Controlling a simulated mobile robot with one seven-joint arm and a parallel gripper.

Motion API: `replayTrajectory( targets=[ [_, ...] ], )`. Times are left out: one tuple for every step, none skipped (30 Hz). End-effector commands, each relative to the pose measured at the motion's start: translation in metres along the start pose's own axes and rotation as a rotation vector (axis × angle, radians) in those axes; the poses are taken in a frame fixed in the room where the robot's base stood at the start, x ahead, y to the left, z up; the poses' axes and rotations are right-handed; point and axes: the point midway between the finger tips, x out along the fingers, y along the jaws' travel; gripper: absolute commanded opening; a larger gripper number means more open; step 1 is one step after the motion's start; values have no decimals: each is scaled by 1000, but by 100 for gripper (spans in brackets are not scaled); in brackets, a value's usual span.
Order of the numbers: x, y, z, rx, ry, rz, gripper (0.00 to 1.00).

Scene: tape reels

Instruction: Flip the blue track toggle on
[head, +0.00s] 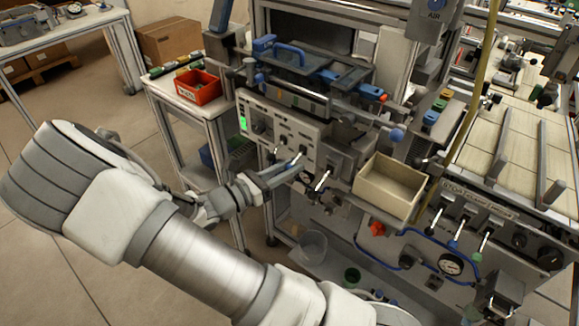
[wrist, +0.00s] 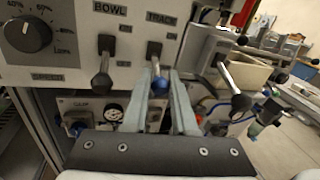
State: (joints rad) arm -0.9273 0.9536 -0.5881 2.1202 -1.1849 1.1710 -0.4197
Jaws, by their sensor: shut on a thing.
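The blue-tipped track toggle (wrist: 159,84) hangs down from its slot under the TRACK label in the wrist view, its tip toward the lower OFF mark. My gripper (wrist: 160,82) has its two grey fingertips on either side of the blue tip, shut on it. In the head view my gripper (head: 298,160) reaches the lower edge of the white control panel (head: 259,119), and its fingers hide most of the toggle there. The dark bowl toggle (wrist: 102,79) hangs down just left of it, under the BOWL label.
A speed knob (wrist: 27,34) sits at the panel's left. A dark-tipped lever (wrist: 236,92) juts out on the right, close to my fingers. A beige bin (head: 389,187) stands right of the panel. A pressure gauge and blue hoses lie below.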

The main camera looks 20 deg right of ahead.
Motion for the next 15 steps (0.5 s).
replayTrajectory(
  targets=[
    [-1,0,2,-2,9,1,0],
    [-1,-1,3,-3,14,2,0],
    [-1,-1,4,-5,24,3,0],
    [-1,-1,5,-8,33,4,0],
    [-1,-1,6,-10,42,4,0],
    [-1,-2,8,-13,57,5,0],
    [-1,-2,10,-16,69,6,0],
    [-2,-2,11,-19,84,8,0],
    [-2,-2,13,-25,105,11,0],
    [-2,-3,15,-29,121,12,0],
    [-2,-3,17,-34,138,13,0],
    [-3,-3,18,-40,164,17,0],
    [-3,-4,20,-44,182,19,0],
    [-3,-4,22,-49,202,20,0],
    [-4,-4,24,-56,230,24,0]
  ],
)
